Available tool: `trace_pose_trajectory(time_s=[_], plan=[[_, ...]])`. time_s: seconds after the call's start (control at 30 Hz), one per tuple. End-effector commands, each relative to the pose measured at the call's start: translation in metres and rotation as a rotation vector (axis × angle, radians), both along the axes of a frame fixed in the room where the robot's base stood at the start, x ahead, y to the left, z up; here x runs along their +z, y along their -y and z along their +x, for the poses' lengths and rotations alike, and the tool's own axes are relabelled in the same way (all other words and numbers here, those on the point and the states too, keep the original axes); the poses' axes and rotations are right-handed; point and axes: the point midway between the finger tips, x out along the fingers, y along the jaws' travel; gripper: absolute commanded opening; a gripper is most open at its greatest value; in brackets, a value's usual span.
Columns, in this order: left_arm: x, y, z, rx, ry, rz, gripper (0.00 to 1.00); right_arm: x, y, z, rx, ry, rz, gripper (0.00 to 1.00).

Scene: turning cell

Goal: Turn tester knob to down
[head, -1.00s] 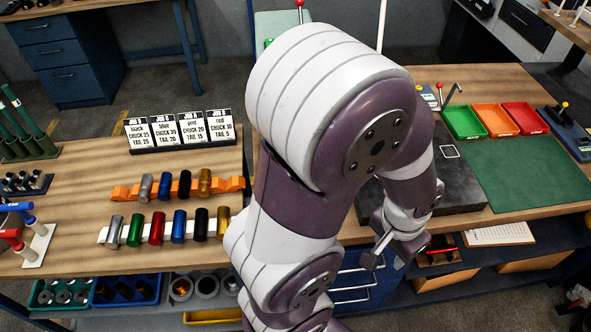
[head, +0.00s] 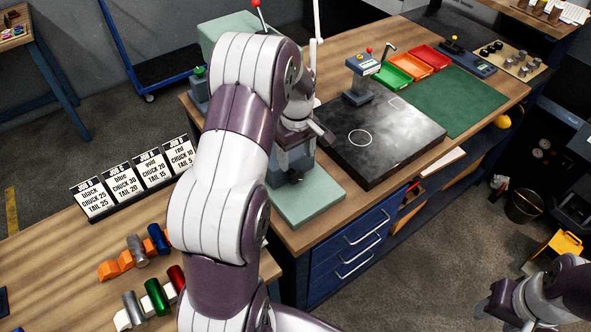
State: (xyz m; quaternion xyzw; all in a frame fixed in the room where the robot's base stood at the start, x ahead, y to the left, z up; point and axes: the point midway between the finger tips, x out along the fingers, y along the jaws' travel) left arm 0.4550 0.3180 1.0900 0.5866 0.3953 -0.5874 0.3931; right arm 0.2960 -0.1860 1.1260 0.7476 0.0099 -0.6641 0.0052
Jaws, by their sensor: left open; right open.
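A grey device (head: 362,88) with a white label and a red-ball lever stands at the back of the dark plate. A pale green machine (head: 312,205) stands at the bench's left end, with its base plate visible and much of its body hidden behind my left arm. I cannot tell which of these is the tester, and no knob setting is readable. My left gripper (head: 322,136) is open, above the pale green base beside the dark plate, partly hidden by its own wrist. My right gripper (head: 492,306) is open and empty over the floor at the lower right, away from the bench.
Green, orange and red trays (head: 412,66) and a green mat (head: 460,100) lie at the bench's right. A dark plate (head: 385,150) fills the middle. At left are job cards (head: 130,180) and coloured cylinders (head: 155,295). The floor at lower right is partly free.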

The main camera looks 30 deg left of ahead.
Motion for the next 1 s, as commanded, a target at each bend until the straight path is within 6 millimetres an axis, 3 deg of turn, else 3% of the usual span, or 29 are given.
trace_pose_trajectory(time_s=[0.3, 0.67, 0.83, 1.0], plan=[[-0.063, 0.000, 0.000, -0.004, 0.000, 0.000, 0.69, 0.020, 0.000, 0.000, 0.000, 0.000, 0.000, 0.48], [-0.075, 0.000, 0.000, -0.005, 0.004, 0.001, 0.69, 0.020, 0.000, 0.000, 0.000, 0.000, 0.000, 0.48], [-0.074, 0.000, 0.000, -0.005, 0.004, 0.001, 0.17, 0.020, 0.000, 0.000, 0.000, 0.000, 0.000, 0.48], [-0.075, 0.000, 0.000, -0.005, 0.006, 0.000, 0.16, 0.019, 0.000, 0.000, 0.000, 0.000, 0.000, 0.48]])
